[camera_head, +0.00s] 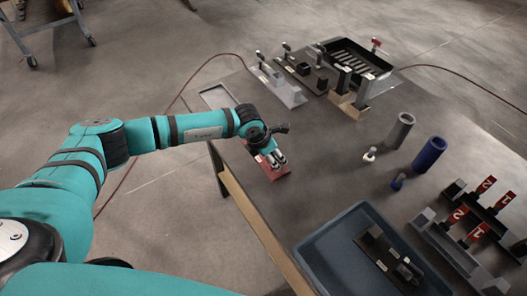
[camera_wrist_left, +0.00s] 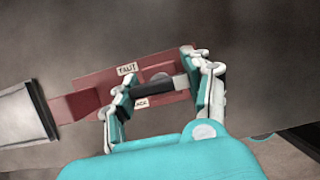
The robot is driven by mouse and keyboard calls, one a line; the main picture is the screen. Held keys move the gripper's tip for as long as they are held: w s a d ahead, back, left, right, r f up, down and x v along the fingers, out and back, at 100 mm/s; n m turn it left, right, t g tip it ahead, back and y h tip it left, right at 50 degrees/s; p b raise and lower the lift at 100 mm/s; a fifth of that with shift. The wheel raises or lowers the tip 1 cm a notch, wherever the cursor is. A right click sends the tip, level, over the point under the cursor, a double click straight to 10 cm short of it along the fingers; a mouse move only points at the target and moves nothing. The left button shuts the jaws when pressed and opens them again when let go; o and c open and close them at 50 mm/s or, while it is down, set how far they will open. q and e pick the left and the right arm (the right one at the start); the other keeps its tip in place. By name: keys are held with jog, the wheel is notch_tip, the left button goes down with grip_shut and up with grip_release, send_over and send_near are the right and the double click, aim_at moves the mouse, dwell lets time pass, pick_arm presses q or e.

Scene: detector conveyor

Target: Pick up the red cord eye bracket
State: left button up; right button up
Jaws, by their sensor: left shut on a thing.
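The red cord eye bracket (camera_head: 281,174) is a flat red piece near the left edge of the dark table, under my left gripper (camera_head: 275,158). The fingers partly hide the bracket. I cannot tell whether it touches the table. My right gripper is not in view.
A pale rectangular frame (camera_head: 218,96) lies left of the bracket. A blue tray (camera_head: 318,246) with a black part stands at the front. Grey (camera_head: 400,131) and blue (camera_head: 429,154) cylinders stand at right. Several brackets and a black tray (camera_head: 335,48) are at the back. The table's middle is clear.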

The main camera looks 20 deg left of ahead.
pick_arm(q)
jog(key=shift+r, duration=0.1)
grip_shut()
